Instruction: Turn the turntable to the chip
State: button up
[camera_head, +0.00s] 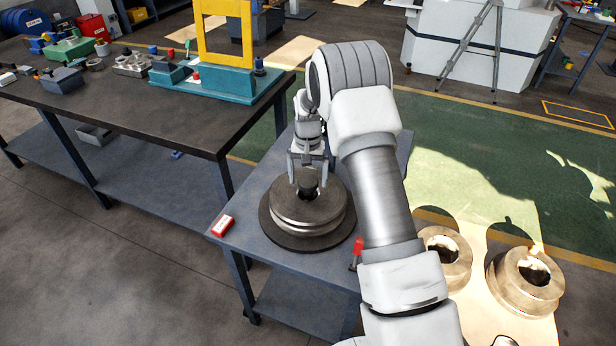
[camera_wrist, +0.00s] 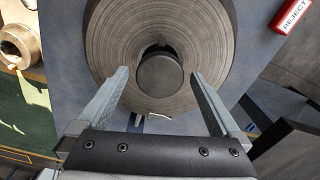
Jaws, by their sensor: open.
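A grooved steel roll (camera_head: 300,207) lies flat on a dark round turntable (camera_head: 305,243) on the small blue-grey table. In the wrist view the roll's ringed face (camera_wrist: 115,35) fills the upper middle, with a dark round post (camera_wrist: 160,73) in its bore and a notch-like gap above the post. My gripper (camera_head: 309,172) is open above the roll, its fingers on either side of the post; the wrist view also shows them (camera_wrist: 158,76). I cannot pick out a chip for certain; a small pale mark shows between the fingers near the gripper's body. My gripper hides part of the roll's near side there.
A red-and-white block (camera_head: 222,226), lettered REJECT in the wrist view (camera_wrist: 293,14), lies left of the turntable. A red-topped item (camera_head: 357,246) stands at its right. Two more rolls (camera_head: 445,258) (camera_head: 526,281) sit at right. A dark workbench (camera_head: 180,125) stands at left.

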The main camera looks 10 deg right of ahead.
grip_shut()
dwell(0.4)
jog(key=shift+f+m+b, duration=0.1)
jog(key=shift+m+b, duration=0.55)
jog(key=shift+m, duration=0.25)
jog(key=shift+m+b, duration=0.3)
jog(key=shift+m, duration=0.7)
grip_release()
